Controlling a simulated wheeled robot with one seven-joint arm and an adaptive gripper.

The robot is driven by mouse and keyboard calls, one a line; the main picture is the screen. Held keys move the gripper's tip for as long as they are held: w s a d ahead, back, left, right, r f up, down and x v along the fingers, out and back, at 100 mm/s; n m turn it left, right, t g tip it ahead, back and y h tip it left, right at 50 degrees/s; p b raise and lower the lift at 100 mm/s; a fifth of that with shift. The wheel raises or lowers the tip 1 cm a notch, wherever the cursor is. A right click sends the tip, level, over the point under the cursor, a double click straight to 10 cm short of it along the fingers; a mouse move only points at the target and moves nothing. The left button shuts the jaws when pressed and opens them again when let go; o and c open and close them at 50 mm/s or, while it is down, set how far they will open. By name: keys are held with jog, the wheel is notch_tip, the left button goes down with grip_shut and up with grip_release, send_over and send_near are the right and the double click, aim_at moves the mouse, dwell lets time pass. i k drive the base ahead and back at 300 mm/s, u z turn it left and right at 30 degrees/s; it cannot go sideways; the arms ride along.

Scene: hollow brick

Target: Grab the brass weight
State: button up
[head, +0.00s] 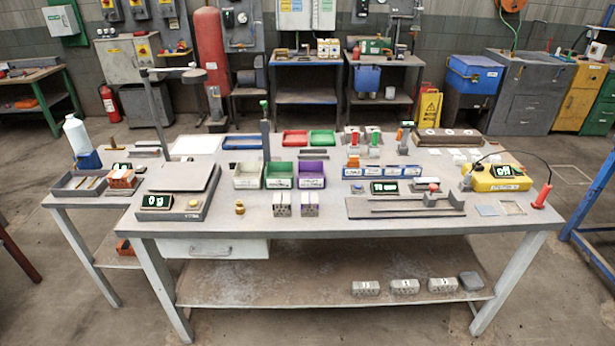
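The brass weight (239,208) is a small golden knobbed cylinder in the head view. It stands upright near the front edge of the grey workbench (330,216), left of the middle. A balance with a flat grey plate and a green display (157,201) is to its left, and two small grey hollow bricks (282,205) are to its right, apart from it. Nothing covers the weight. My gripper is not in view.
Green and purple bins (279,177) stand behind the weight. A long grey metal fixture (405,206) and a yellow meter (496,178) with a red probe are to the right. Bare bench top surrounds the weight. Several hollow bricks (404,287) lie on the lower shelf.

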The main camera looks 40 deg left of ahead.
aim_at(240, 208)
jog(key=z, duration=0.25)
jog(key=i, duration=1.45)
jog(key=u, duration=2.4)
